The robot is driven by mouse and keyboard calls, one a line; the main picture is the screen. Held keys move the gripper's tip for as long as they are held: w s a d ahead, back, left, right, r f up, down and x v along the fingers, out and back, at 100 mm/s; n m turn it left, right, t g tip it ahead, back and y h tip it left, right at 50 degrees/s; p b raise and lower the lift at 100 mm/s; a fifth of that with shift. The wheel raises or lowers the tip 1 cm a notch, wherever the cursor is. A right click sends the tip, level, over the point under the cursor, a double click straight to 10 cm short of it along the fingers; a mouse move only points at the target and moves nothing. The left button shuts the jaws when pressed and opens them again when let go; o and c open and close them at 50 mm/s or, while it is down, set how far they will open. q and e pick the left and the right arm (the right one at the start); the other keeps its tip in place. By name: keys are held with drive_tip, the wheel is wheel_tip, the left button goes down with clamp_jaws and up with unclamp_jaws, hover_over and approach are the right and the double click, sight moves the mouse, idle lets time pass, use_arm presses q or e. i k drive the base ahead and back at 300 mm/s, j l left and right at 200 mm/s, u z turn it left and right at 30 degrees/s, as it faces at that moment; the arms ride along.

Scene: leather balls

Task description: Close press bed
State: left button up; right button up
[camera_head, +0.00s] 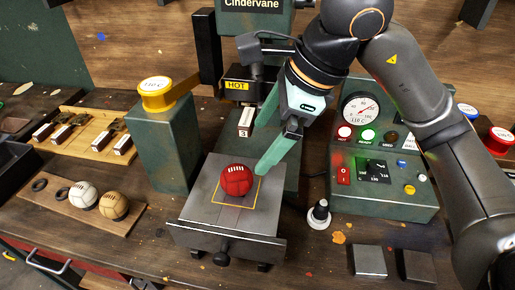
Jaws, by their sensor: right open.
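The press bed (197,212) is a grey metal plate that juts out toward me from under the press, with a dark knob (221,259) on its front plate. A red ball (236,180) with white stitching sits inside the yellow square outline on the bed. The press head (252,88), with a yellow HOT label, is behind and above the bed. My right gripper (264,146) has green fingers and is open and empty. It is above the back right of the bed, with one fingertip close to the ball; I cannot tell whether they touch. My left gripper is not in view.
A yellow-topped button post (157,135) stands left of the bed. A wooden board (62,203) holds two balls at left.

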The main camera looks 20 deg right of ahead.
sight(211, 220)
drive_tip(key=k+u, duration=0.3)
drive_tip(key=k, duration=0.25)
drive_tip(key=k+u, duration=0.3)
drive_tip(key=k, duration=0.25)
